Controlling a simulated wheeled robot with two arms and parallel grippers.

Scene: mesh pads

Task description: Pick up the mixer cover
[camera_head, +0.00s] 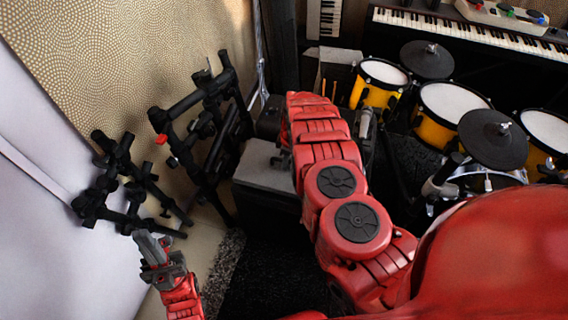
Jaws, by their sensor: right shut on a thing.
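I cannot pick out the mixer cover with certainty. A mixer-like device (503,13) with coloured knobs stands at the top right, on or behind the keyboard. My left gripper (150,246) is at the lower left, pointing up, in front of the black folding stands; its grey fingers look close together, but their gap is unclear. My right arm reaches up through the middle of the view, over the grey-topped black box. Its bent links hide its gripper and anything held in it.
Black folding stands (205,120) lean near the patterned wall at the left. A grey-topped black box (265,165) stands behind my right arm. Yellow drums (436,132) and dark pads (492,138) fill the right. A keyboard (470,30) lies at the back. Dark carpet is bare below centre.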

